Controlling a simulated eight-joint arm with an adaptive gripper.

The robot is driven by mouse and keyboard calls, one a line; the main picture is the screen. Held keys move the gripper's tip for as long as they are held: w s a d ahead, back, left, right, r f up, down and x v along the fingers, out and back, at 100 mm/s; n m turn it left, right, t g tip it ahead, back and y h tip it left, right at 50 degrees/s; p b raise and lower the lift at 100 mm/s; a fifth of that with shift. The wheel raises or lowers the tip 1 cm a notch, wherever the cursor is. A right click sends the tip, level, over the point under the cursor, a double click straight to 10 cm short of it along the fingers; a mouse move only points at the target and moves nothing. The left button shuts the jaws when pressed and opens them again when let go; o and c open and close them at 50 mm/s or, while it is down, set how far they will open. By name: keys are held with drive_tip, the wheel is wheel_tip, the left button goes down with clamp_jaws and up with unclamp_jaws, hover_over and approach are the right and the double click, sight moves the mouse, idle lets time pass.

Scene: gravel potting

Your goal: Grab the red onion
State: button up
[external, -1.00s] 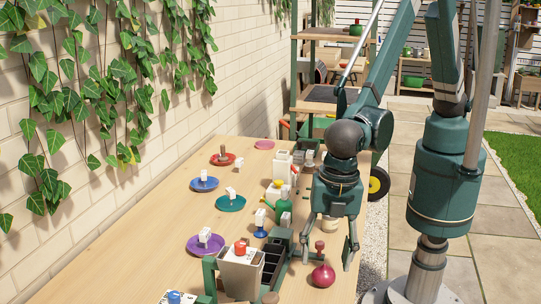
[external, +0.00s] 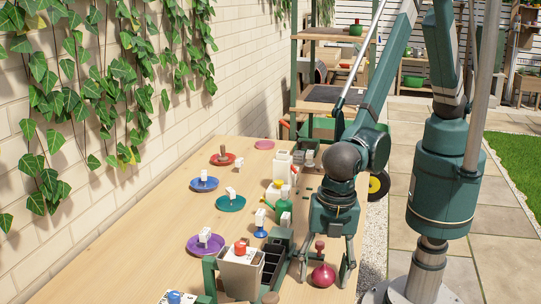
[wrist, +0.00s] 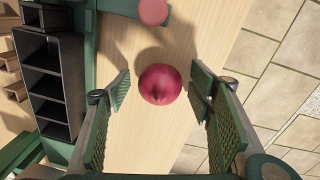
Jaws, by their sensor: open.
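The red onion (external: 323,275) stands upright near the right edge of the wooden table (external: 105,256), with its narrow neck up. In the wrist view the red onion (wrist: 160,84) lies between the fingertips, with a gap on both sides. My gripper (external: 324,280) is open and empty, pointing down, with one finger on each side of the onion. In the wrist view my gripper (wrist: 157,85) shows both green ribbed fingers spread apart. I cannot tell exactly how far the fingertips are above the table.
A dark compartment tray (external: 273,262) in a green frame stands just left of the onion; it also shows in the wrist view (wrist: 47,85). Several colored saucers, such as a purple one (external: 192,246), lie farther left. Paving lies beyond the table's right edge.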

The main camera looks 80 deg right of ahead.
idle(0.3)
drive_tip(key=c, duration=1)
drive_tip(key=shift+r, duration=0.1)
drive_tip(key=shift+r+p, duration=0.55)
drive_tip(key=shift+r, duration=4.4)
